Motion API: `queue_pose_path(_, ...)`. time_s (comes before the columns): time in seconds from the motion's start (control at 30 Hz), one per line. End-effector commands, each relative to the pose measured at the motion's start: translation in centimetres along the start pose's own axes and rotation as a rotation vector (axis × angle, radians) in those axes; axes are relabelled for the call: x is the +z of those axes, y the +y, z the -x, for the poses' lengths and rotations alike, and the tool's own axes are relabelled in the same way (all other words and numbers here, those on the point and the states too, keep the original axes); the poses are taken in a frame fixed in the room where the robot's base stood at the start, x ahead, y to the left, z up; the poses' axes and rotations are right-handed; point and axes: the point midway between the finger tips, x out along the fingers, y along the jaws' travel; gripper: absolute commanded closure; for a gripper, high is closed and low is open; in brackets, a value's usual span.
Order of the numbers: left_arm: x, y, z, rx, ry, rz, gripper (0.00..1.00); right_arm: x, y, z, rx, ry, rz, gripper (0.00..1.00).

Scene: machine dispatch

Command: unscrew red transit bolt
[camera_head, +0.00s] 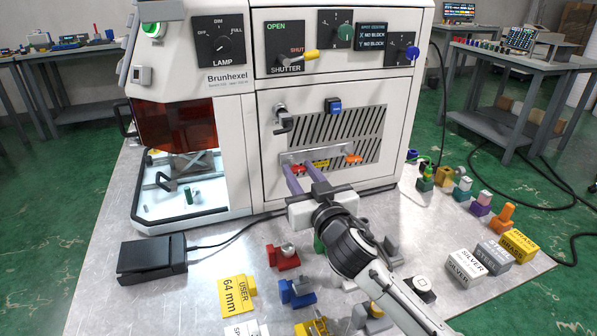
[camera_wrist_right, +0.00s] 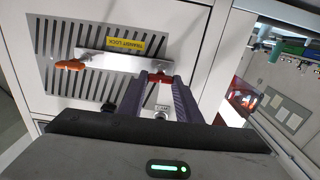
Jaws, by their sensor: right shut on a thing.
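The red transit bolt (camera_head: 298,169) sits at the left end of a pale bracket on the machine's lower front panel, in the head view. It also shows in the right wrist view (camera_wrist_right: 160,78), mostly hidden between the purple fingers. My right gripper (camera_head: 296,166) reaches up to the panel and is shut on the red bolt. An orange bolt (camera_head: 353,158) sits at the bracket's other end and shows in the wrist view (camera_wrist_right: 70,65). A yellow label reading TRANSIT LOCK (camera_wrist_right: 124,44) lies between the bolts. My left gripper is not in view.
The bracket lies over a slotted vent (camera_head: 365,125) on the white machine. A black box (camera_head: 151,258) stands front left. Coloured parts and blocks (camera_head: 464,268) crowd the tabletop in front and at right.

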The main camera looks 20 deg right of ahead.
Motion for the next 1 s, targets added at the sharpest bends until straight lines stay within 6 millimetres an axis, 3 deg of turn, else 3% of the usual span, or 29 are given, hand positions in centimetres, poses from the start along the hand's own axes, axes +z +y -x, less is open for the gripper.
queue_pose_path(0.27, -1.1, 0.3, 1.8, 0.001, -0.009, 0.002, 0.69, -0.1, -0.1, 0.0, -0.001, -0.003, 0.391, 0.87)
queue_pose_path(0.6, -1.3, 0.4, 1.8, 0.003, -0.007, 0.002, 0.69, 0.0, -0.2, 0.0, -0.001, -0.001, 0.446, 0.87)
queue_pose_path(0.83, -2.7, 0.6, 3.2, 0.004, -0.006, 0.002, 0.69, -0.1, -0.2, 0.0, -0.001, -0.004, 0.796, 0.87)
queue_pose_path(1.0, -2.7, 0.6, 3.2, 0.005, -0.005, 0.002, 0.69, 0.2, -0.3, 0.0, 0.0, -0.002, 0.864, 0.87)
